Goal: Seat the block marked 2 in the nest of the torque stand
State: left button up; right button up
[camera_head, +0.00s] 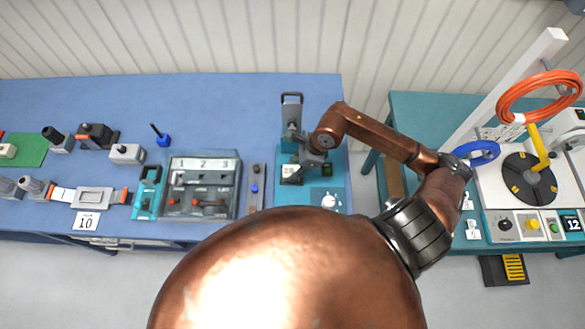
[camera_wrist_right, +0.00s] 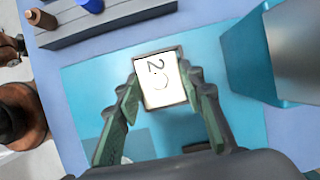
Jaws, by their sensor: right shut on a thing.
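The torque stand has a teal base (camera_head: 322,190), a column and a dark handle (camera_head: 291,98) on top. In the right wrist view its teal plate (camera_wrist_right: 85,75) lies below the fingers, and a teal upright part (camera_wrist_right: 255,55) stands to the right. My right gripper (camera_wrist_right: 165,95) is shut on the block marked 2 (camera_wrist_right: 158,80), one finger on each side of its white face. In the head view this gripper (camera_head: 296,172) is over the stand base. The nest is not clearly visible; I cannot tell whether the block touches it. My left gripper is not in view.
A grey strip with knobs (camera_head: 255,188) and a grey tray marked 1, 2, 3 (camera_head: 202,212) stand left of the stand. Several small devices lie farther left. A teal table with a reel (camera_head: 528,180) and an orange cable coil (camera_head: 538,97) is at right.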

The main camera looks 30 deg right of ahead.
jog(key=o, duration=1.3)
jog(key=shift+o, duration=0.2)
jog(key=v, duration=1.2)
jog(key=shift+s, duration=0.1)
